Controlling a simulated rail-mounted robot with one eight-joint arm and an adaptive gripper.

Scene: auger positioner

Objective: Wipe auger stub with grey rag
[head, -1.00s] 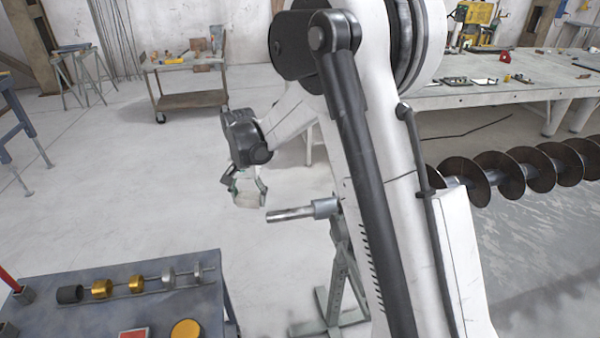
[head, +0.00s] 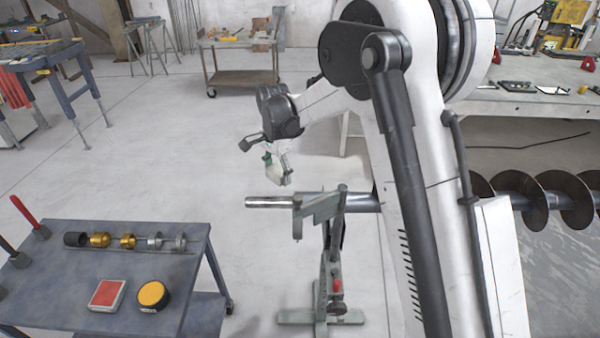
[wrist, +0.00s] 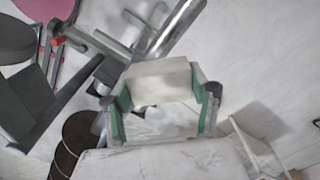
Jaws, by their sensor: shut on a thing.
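The auger stub (head: 268,202) is a bare, shiny steel shaft pointing left from the auger, level, in the head view. In the wrist view the stub (wrist: 180,28) runs down from the top edge to behind the rag. My gripper (head: 277,172) hangs just above and behind the stub in the head view. Its green-padded fingers are shut on the grey rag (wrist: 160,80), a pale, folded pad across the fingertips. The rag (head: 278,175) looks small in the head view. I cannot tell whether it touches the stub.
A grey-green stand (head: 320,215) stands at the stub. Dark auger flights (head: 530,200) continue to the right behind my arm. A blue-grey cart (head: 60,305) at lower left holds collars, a red-topped box (head: 107,295) and a yellow-topped tin (head: 153,296). Floor left of the stub is clear.

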